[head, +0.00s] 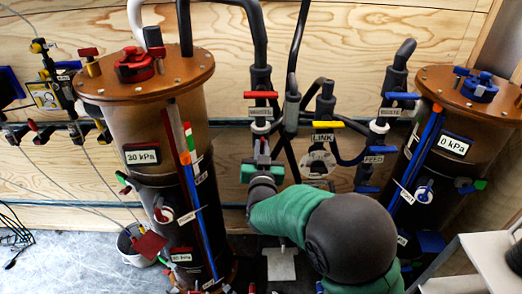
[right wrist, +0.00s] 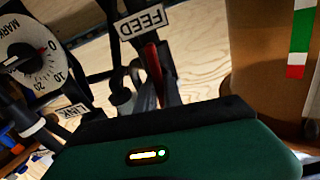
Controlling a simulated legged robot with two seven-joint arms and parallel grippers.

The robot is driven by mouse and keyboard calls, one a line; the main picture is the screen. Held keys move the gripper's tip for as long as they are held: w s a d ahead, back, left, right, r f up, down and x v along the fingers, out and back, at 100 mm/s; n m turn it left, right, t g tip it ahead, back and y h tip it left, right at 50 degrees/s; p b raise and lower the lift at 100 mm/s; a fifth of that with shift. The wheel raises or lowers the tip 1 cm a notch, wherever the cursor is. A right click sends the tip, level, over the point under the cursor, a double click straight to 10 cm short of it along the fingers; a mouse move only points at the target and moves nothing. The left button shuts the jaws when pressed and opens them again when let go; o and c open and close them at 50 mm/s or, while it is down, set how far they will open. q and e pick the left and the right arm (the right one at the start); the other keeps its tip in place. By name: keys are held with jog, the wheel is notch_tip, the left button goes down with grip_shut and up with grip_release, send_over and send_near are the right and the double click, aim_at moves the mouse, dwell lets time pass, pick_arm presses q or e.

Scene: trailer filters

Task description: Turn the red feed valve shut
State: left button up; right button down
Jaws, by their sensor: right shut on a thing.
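The red feed valve handle (right wrist: 153,72) shows in the right wrist view as a narrow red bar beside the upside-down FEED label (right wrist: 142,20). It stands roughly upright in that picture, just beyond the green and black gripper body. My right gripper (head: 262,155) is at the pipework between the two filter tanks in the head view, shut on the handle. The gripper and arm hide most of the handle and its pipe in the head view. My left gripper is out of view.
The left tank (head: 140,100) reads 30 kPa and the right tank (head: 465,115) reads 0 kPa. A red lever (head: 260,95) sits above my gripper, and a yellow LINK lever (head: 327,124) is to its right. Pipes crowd this gap. A grey shelf (head: 490,260) stands at lower right.

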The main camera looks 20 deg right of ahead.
jog(key=shift+d+f+m+b, duration=0.1)
jog(key=shift+f+m+b, duration=0.15)
jog(key=shift+m+b, duration=0.5)
jog(key=shift+s+d+f+m+b, duration=0.1)
jog(key=shift+d+f+m+b, duration=0.1)
jog(key=shift+m+b, duration=2.35)
jog(key=shift+d+f+m+b, duration=0.1)
jog(key=shift+f+m+b, duration=0.15)
jog(key=shift+m+b, duration=2.25)
jog(key=shift+s+d+f+m+b, duration=0.1)
jog(key=shift+f+m+b, duration=0.1)
jog(key=shift+m+b, duration=2.3)
jog(key=c, duration=1.5)
grip_release()
jog(key=shift+d+r, duration=0.1)
